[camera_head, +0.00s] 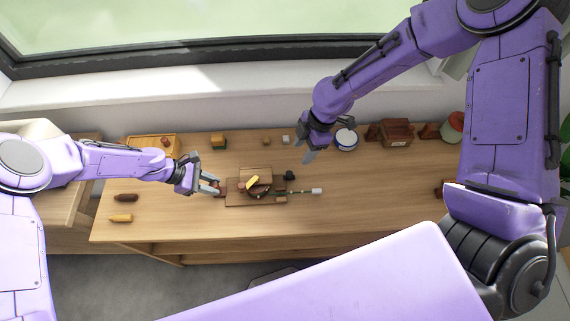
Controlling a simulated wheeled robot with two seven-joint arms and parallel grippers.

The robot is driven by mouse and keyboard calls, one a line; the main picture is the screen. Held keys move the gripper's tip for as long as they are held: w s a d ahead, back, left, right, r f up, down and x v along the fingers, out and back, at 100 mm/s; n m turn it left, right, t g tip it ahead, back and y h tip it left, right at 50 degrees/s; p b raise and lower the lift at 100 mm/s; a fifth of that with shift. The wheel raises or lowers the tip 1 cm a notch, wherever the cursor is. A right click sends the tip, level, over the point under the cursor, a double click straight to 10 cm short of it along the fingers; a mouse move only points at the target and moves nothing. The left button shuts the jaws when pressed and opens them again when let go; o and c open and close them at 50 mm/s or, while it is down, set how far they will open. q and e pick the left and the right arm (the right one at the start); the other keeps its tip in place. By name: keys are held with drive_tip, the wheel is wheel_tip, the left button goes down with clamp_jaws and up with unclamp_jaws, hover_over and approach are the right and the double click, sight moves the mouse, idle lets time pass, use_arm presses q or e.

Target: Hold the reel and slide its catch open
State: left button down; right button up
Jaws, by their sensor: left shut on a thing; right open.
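The reel (257,184) is a small brown wooden piece with a round part and a yellow bit on it, on a flat base near the middle of the table. A thin rod with a pale tip (316,191) extends from it to the right. My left gripper (216,187) comes in from the left and is shut on the reel's left end, where a small reddish part shows. My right gripper (310,157) is open and empty, above and right of the reel, apart from it. The catch is too small to make out.
The wooden table (370,210) has bare room at its front and right. A blue-and-white round tin (346,139), a brown box (396,132) and a red-and-green jar (453,127) stand at back right. A yellow tray (141,146) stands at back left, with small blocks along the back.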

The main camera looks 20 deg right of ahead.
use_arm(q)
drive_tip(key=c, duration=0.7)
unclamp_jaws()
drive_tip(key=shift+c, duration=0.2)
drive_tip(key=shift+w, duration=0.1)
drive_tip(key=shift+a, duration=0.1)
drive_tip(key=v, duration=1.1)
drive_tip(key=shift+a+r, duration=0.25)
drive_tip(key=shift+r, duration=0.05)
drive_tip(key=shift+w, duration=0.1)
